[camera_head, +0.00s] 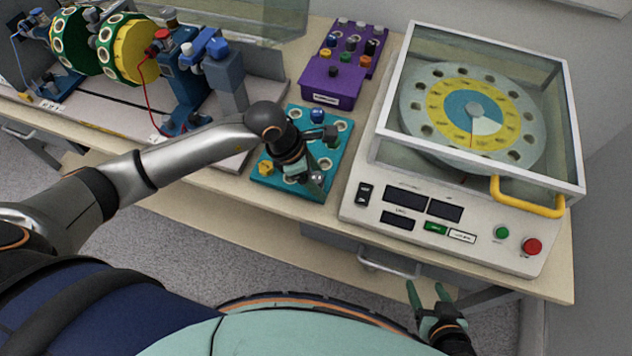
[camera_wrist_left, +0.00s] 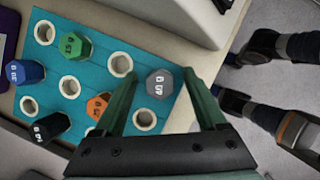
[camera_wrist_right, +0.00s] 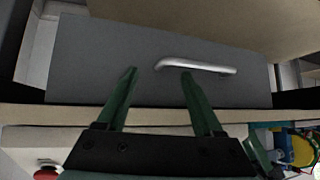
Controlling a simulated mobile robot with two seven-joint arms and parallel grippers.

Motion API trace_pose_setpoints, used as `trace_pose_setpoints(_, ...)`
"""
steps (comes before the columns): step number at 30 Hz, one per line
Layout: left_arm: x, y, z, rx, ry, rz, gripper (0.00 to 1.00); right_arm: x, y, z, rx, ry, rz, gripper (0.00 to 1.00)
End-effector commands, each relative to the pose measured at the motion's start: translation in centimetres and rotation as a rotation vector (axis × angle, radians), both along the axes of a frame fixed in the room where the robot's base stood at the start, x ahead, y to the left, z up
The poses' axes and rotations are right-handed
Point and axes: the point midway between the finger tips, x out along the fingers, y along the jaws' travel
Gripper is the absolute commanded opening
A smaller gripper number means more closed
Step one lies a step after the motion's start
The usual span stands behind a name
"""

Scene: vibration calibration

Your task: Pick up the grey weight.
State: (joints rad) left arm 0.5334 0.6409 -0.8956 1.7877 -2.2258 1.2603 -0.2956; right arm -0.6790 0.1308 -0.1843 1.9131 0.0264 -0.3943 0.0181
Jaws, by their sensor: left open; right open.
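The grey weight (camera_wrist_left: 159,83) stands in a hole at one corner of the teal weight tray (camera_wrist_left: 150,45). In the head view the grey weight (camera_head: 316,183) is partly hidden at the tray's front right corner. My left gripper (camera_head: 308,176) is over that corner. In the left wrist view my open left gripper (camera_wrist_left: 160,78) has its fingertips on either side of the grey weight, with gaps showing. I cannot tell the height between them. My right gripper (camera_head: 428,290) is open and empty in front of the table; its fingertips also show in the right wrist view (camera_wrist_right: 159,73).
Green (camera_wrist_left: 75,45), blue (camera_wrist_left: 25,72), black (camera_wrist_left: 50,127) and orange (camera_wrist_left: 97,105) weights share the tray. A yellow weight (camera_head: 265,168) stands front left. Right is the calibration machine (camera_head: 360,215); behind is a purple box (camera_head: 330,88). A drawer handle (camera_wrist_right: 200,66) is ahead of my right gripper.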

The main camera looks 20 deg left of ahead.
Motion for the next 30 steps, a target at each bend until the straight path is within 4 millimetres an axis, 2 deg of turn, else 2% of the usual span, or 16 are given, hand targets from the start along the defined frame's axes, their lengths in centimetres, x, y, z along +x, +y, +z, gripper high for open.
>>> trace_pose_setpoints(5,0.02,0.01,0.12,0.000,0.000,0.000,0.71,0.02,0.00,0.11,0.000,-0.001,0.000,0.68)
trace_pose_setpoints(24,0.00,0.04,0.13,0.000,0.000,0.001,0.00,0.05,-0.01,0.14,0.000,-0.002,0.001,0.68)
trace_pose_setpoints(30,0.02,0.04,0.14,0.000,0.000,0.001,0.00,0.06,-0.01,0.15,0.000,-0.002,0.001,0.68)
